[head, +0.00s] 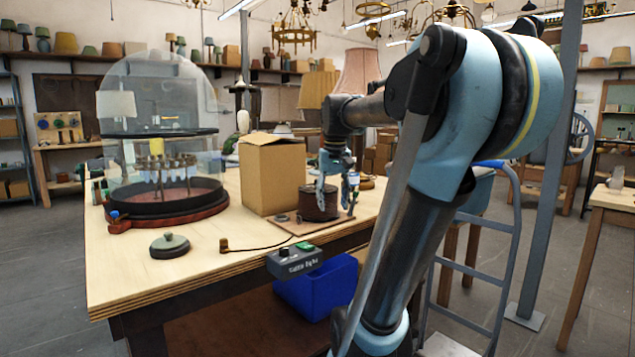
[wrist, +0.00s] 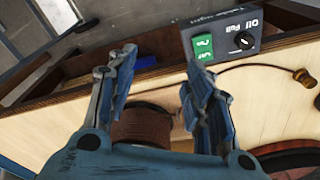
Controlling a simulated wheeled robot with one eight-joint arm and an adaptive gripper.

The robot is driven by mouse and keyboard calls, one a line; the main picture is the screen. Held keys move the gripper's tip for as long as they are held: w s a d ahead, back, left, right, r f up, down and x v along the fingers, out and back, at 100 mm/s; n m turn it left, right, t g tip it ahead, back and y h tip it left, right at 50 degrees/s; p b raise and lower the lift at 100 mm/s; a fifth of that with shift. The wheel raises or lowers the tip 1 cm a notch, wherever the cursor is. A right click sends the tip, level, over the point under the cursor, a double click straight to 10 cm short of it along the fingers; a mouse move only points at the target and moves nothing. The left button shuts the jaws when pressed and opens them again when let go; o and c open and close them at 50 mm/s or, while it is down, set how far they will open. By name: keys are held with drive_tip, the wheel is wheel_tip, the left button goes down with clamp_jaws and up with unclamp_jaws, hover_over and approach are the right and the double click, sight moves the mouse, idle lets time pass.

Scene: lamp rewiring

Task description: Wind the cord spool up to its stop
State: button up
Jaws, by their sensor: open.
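The cord spool (head: 318,203) is wound with dark brown cord and stands on a thin board (head: 310,226) at the front of the workbench. My gripper (head: 338,183) is at the spool, pointing down, with its fingers spread. In the wrist view, the brown spool (wrist: 145,128) shows between the two open fingers of my gripper (wrist: 160,85). I cannot tell whether a finger touches the spool. A cord (head: 262,247) runs from the board to a small brown plug-like end (head: 224,245). The spool's crank and stop are not clear in either view.
A cardboard box (head: 272,175) stands close behind the spool. A glass dome (head: 160,130) on a dark red base is at the left. A round lidded piece (head: 170,245) lies on the front left. A switch box (head: 293,261) hangs at the bench edge above a blue bin (head: 318,288).

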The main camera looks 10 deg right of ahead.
drive_tip(key=w+r+g, duration=0.1)
drive_tip(key=w+r, duration=0.8)
drive_tip(key=w, duration=0.4)
drive_tip(key=w+r, duration=0.9)
drive_tip(key=w, duration=0.3)
drive_tip(key=f, duration=1.7)
drive_tip(key=shift+w+a+f, duration=0.1)
drive_tip(key=shift+a, duration=0.15)
clamp_jaws()
